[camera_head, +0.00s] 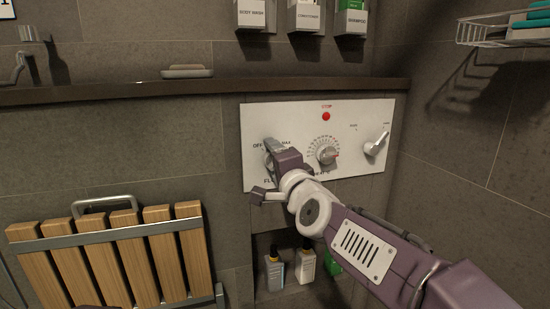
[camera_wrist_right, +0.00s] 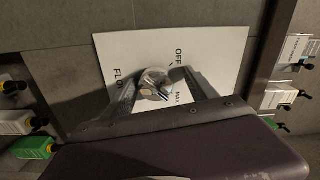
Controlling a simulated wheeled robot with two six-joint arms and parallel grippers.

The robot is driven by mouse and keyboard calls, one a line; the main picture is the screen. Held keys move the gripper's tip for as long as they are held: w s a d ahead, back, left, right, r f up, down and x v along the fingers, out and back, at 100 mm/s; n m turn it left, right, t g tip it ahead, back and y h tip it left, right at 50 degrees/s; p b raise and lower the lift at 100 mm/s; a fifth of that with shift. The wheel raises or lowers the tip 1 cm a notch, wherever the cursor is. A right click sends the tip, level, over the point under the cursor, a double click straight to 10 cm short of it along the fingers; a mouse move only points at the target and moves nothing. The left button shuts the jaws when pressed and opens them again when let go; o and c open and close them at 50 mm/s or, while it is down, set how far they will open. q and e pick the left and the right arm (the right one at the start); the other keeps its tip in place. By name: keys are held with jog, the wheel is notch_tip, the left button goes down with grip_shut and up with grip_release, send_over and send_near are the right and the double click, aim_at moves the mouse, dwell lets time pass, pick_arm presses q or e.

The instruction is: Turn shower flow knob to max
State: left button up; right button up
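The flow knob (camera_wrist_right: 153,81) is a shiny metal knob on the white control panel (camera_head: 255,120), with the labels OFF and MAX beside it in the right wrist view. Its handle points toward the lower right there, roughly to the MAX side; its exact setting is hard to tell. My right gripper (camera_head: 266,168) is at the left part of the panel and largely covers the knob in the head view. In the wrist view its two fingers are apart, one on each side of the knob; I cannot tell if they touch it. My left gripper is not in view.
A round dial (camera_head: 328,155) and a lever (camera_head: 377,144) sit right of the flow knob, below a red button (camera_head: 326,116). A dark ledge (camera_head: 110,95) runs above the panel. Bottles (camera_head: 305,265) stand in a niche below. A slatted wooden seat (camera_head: 110,255) is at the left.

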jog(key=p+v, duration=0.2)
jog(key=v, duration=0.7)
jog(key=shift+r, duration=0.15)
